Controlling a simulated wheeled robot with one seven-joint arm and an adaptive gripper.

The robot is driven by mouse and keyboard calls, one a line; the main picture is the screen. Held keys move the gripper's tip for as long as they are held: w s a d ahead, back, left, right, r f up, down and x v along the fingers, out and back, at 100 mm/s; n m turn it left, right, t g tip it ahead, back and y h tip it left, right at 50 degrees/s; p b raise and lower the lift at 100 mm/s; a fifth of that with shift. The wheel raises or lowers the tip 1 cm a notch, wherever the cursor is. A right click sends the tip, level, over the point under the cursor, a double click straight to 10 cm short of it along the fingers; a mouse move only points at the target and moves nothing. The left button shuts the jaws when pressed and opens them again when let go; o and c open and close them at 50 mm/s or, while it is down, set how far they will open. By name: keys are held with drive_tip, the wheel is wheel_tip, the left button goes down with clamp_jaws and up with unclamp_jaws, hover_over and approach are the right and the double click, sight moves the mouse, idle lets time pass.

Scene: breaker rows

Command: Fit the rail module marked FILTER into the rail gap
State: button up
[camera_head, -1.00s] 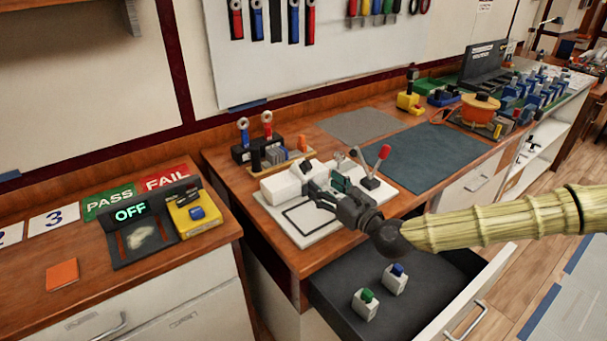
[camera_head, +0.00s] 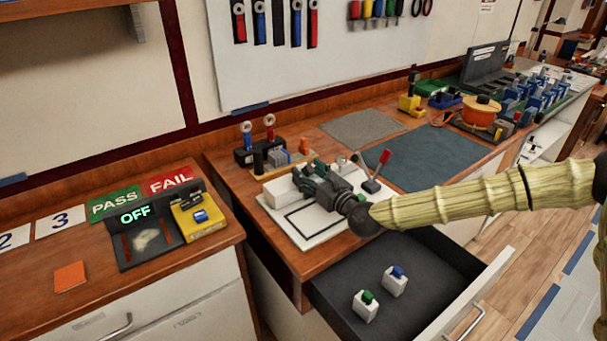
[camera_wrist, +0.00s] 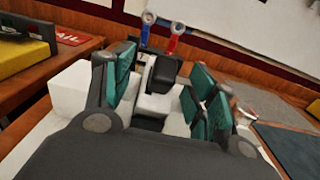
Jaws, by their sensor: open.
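My gripper (camera_head: 316,181) is open above the white plate on the middle bench. In the wrist view its teal-padded fingers (camera_wrist: 160,90) stand on either side of a white piece with a black top (camera_wrist: 160,76); I cannot tell whether they touch it. Two white modules lie in the open drawer, one with a green top (camera_head: 366,306) and one with a blue top (camera_head: 394,281). A row of grey modules (camera_head: 280,158) stands on a wooden base behind my gripper, with an orange piece (camera_head: 304,146) at its right. No FILTER mark is readable, and the rail gap is not clear.
The white plate (camera_head: 304,238) carries a white block (camera_head: 281,191) and a black outline. A red-handled lever (camera_head: 377,172) stands to the right of my gripper. The open drawer (camera_head: 340,282) juts out below the bench. A dark mat (camera_head: 430,155) is clear.

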drive_tip(key=shift+x, duration=1.2)
drive_tip(key=c, duration=1.3)
drive_tip(key=shift+o, duration=0.2)
